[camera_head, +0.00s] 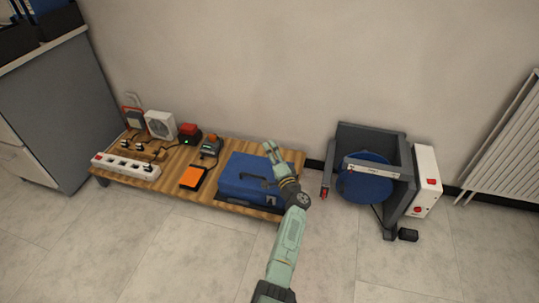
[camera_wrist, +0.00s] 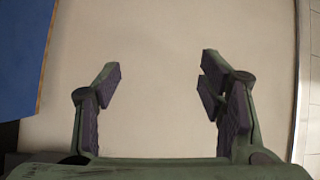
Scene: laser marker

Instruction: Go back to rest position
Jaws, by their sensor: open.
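My gripper (camera_head: 272,149) is at the end of my green arm, raised over the right part of a low wooden table in the head view. It appears above or beside the blue toolbox (camera_head: 245,182); the exact height gap is hard to tell. In the wrist view my gripper (camera_wrist: 160,85) has its two dark-padded fingers wide apart with nothing between them. A pale, plain surface fills the space beyond the fingers. A blue patch shows at the left edge of the wrist view.
A grey machine with a blue disc (camera_head: 364,184) stands right. A grey cabinet (camera_head: 62,105) is left. Tiled floor in front is open.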

